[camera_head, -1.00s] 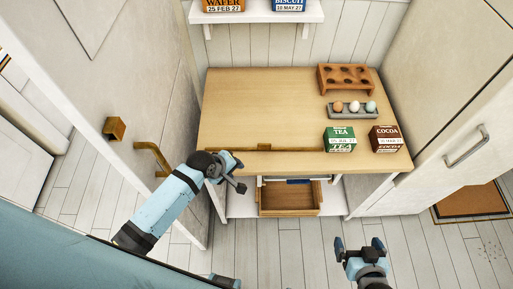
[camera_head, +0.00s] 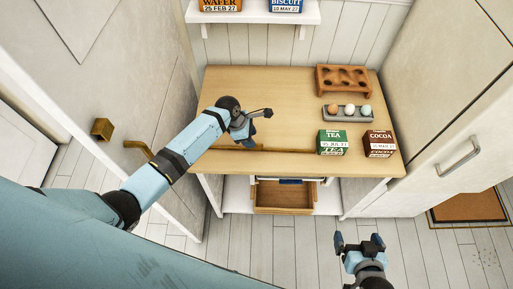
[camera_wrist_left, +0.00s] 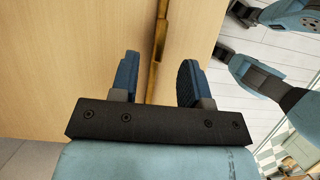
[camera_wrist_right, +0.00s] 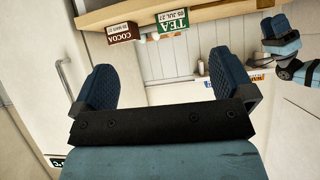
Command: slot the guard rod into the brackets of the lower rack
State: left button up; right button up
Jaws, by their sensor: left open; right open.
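The guard rod looks to be the thin brown wooden bar (camera_head: 285,150) lying along the front edge of the wooden tabletop. My left gripper (camera_head: 258,128) is open over the front left of the tabletop. In the left wrist view the bar (camera_wrist_left: 158,45) runs lengthwise between the open fingers (camera_wrist_left: 159,75), which do not grip it. My right gripper (camera_head: 358,242) is open and empty, low in front of the unit at the right; its fingers (camera_wrist_right: 162,75) show nothing between them. I cannot clearly make out the brackets of the lower rack.
A green tea box (camera_head: 332,142), a brown cocoa box (camera_head: 379,143), a grey egg holder (camera_head: 347,112) and a brown holed rack (camera_head: 343,79) stand on the tabletop's right. A wooden drawer or tray (camera_head: 284,197) shows below. The tabletop's back left is clear.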

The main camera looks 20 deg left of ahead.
aim_at(259, 146)
pick_arm(q)
jog(key=shift+d+f, duration=0.15)
jog(key=shift+f, duration=0.25)
jog(key=b+x, duration=0.4)
jog(key=b, duration=0.1)
jog(key=shift+w+d+f+b, duration=0.1)
jog(key=shift+f+b, duration=0.15)
jog(key=shift+b, duration=0.1)
jog(key=shift+d+f+b, duration=0.15)
jog(key=shift+f+b, duration=0.05)
jog(key=shift+b, duration=0.2)
jog(key=shift+r, duration=0.1)
jog(key=shift+c, duration=0.9)
grip_shut()
pick_arm(e)
jog(key=shift+n, duration=0.3)
jog(key=f, duration=0.4)
jog(key=shift+w+a+f, duration=0.2)
jog(key=shift+a+f, duration=0.15)
